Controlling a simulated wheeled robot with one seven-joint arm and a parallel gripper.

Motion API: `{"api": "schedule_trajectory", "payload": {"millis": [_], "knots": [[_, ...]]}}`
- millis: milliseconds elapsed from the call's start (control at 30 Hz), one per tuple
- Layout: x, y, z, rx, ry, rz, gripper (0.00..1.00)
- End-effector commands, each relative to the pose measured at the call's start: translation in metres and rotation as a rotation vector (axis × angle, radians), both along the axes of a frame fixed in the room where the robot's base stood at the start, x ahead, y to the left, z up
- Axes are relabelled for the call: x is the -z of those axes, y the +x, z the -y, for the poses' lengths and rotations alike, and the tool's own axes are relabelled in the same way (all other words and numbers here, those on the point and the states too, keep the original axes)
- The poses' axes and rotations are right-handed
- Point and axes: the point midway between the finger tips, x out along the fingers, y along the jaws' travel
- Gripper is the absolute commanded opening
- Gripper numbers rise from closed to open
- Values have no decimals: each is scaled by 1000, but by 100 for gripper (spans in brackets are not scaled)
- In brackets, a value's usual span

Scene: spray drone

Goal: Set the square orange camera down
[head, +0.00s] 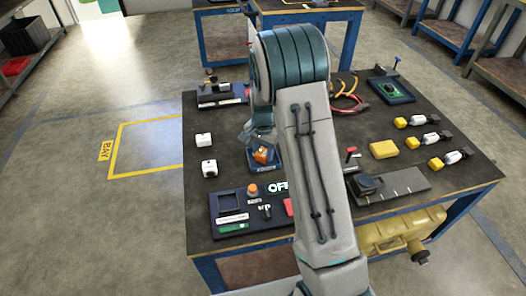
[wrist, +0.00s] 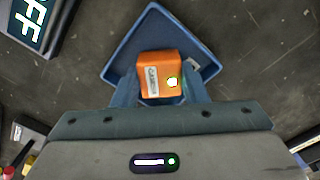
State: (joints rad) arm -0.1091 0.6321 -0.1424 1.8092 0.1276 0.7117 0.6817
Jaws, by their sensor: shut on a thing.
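The square orange camera (wrist: 158,72) is between the fingers of my gripper (wrist: 160,95) in the wrist view. It has a white label and a round bright spot on its face. My gripper is shut on it. Beneath and around it in that view is a blue tray (wrist: 125,50) with a raised rim. In the head view the orange camera (head: 262,155) shows at the end of my gripper (head: 260,145), over the blue tray (head: 266,166). I cannot tell whether the camera touches the tray floor.
Several yellow-ended pieces (head: 415,142), a yellow block (head: 384,149) and a grey fixture (head: 395,186) stand at right. My arm hides the table's middle.

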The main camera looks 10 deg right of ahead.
Motion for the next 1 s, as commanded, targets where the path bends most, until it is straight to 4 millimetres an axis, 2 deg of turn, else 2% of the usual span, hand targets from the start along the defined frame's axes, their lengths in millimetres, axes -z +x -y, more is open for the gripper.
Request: {"api": "schedule_trajectory", "payload": {"millis": [333, 367, 400, 433, 767, 867, 1000], "knots": [[4, 0, 0, 0, 0, 1, 16], [2, 0, 0, 0, 0, 1, 48], [2, 0, 0, 0, 0, 1, 59], [2, 0, 0, 0, 0, 1, 61], [-2, 0, 0, 0, 1, 2, 61], [-13, 1, 0, 0, 1, 5, 61], [-42, 2, 0, 1, 1, 8, 61]]}}
